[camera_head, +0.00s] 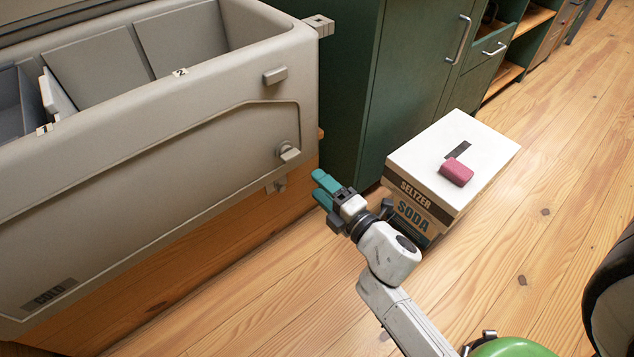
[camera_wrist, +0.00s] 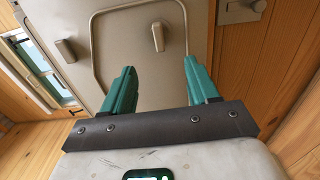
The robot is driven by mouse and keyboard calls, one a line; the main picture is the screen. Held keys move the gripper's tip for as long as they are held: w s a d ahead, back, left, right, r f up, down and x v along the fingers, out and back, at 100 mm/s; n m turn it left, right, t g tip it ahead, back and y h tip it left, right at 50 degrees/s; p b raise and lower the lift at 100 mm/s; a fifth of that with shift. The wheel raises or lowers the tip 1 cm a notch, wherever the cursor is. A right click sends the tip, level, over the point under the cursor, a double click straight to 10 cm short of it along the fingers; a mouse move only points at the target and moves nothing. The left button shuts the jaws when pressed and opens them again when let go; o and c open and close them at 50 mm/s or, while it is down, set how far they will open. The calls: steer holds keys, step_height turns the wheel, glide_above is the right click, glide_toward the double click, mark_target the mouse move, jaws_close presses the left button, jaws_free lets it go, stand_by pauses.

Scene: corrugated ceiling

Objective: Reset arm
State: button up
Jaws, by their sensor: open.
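My gripper (camera_head: 322,190) has teal fingers and is held out in front of the beige chest, left of the seltzer box. In the wrist view my gripper (camera_wrist: 160,85) is open, with its two teal fingers apart and nothing between them. The beige chest's front panel (camera_wrist: 130,75), with its latches, lies beyond the fingers. My arm reaches up from the lower right in the head view.
The open beige chest (camera_head: 200,110) fills the left, with divided compartments inside. A white-topped seltzer soda box (camera_head: 420,160) stands on the wooden floor with a pink block (camera_head: 456,172) on top. Green cabinets (camera_head: 410,70) stand behind. The floor (camera_head: 545,190) at right is clear.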

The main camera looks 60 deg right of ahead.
stand_by(0.3)
steer(key=s+d+f+m+g+h, duration=0.2)
steer(key=s+f+m+g, duration=0.2)
steer(key=f+m+g, duration=0.5)
steer(key=s+a+m+g+y+p, duration=0.1)
steer(key=s+a+m+g+y, duration=0.55)
steer(key=s+a, duration=0.65)
step_height(320, 180, up, 32)
steer(key=w+p, duration=0.1)
steer(key=p, duration=3.1)
steer(key=shift+a+g, duration=0.2)
steer(key=shift+g, duration=0.25)
steer(key=shift+w, duration=0.1)
